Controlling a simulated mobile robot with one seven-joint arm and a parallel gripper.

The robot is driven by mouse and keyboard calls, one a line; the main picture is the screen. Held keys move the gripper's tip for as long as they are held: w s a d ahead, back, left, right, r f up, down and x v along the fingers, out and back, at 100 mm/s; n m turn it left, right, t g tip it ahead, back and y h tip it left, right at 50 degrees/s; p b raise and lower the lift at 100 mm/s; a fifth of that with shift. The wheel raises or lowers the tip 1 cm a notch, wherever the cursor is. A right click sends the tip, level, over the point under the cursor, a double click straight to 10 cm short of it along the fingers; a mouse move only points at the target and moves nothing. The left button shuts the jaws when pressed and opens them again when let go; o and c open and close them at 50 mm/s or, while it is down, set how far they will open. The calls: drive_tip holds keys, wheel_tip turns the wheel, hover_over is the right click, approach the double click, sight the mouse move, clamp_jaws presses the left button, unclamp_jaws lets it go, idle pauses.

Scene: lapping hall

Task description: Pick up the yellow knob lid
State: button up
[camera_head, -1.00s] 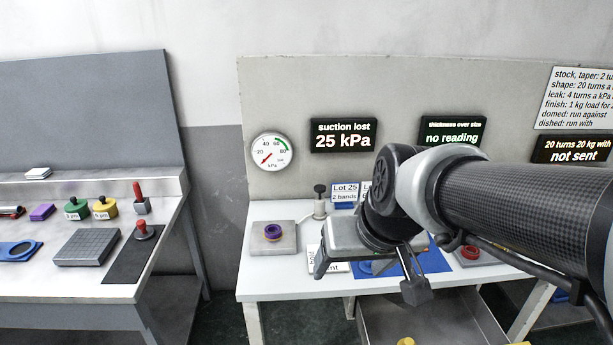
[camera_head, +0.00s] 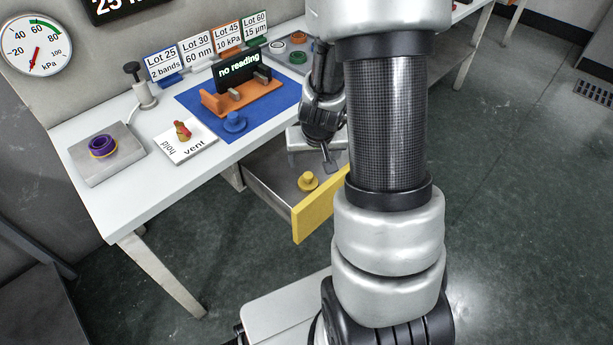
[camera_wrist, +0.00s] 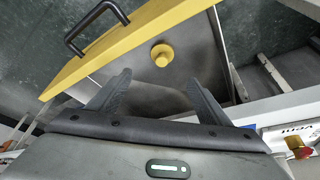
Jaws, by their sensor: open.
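The yellow knob lid (camera_head: 308,181) lies in the open drawer (camera_head: 268,184) under the white bench, near its yellow front. In the wrist view the yellow knob lid (camera_wrist: 162,54) sits on the grey drawer floor, beyond my fingertips and roughly midway between them. My gripper (camera_wrist: 157,80) is open and empty, with its two dark fingers apart. In the head view my gripper (camera_head: 328,160) hangs over the drawer's right part, above and right of the lid; my arm hides part of the drawer.
The drawer's yellow front (camera_head: 315,207) with a black handle (camera_wrist: 92,24) juts into the aisle. The white bench top (camera_head: 130,120) edges the drawer behind. It carries a vent block (camera_head: 186,146), a blue mat (camera_head: 200,105) and a purple ring (camera_head: 102,144). The floor in front is clear.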

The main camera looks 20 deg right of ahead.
sight(308, 175)
drive_tip(key=b+x, duration=0.4)
drive_tip(key=x, duration=1.1)
drive_tip(key=shift+w+a+f+b, duration=0.1)
drive_tip(key=shift+b, duration=0.2)
drive_tip(key=c, duration=1.4)
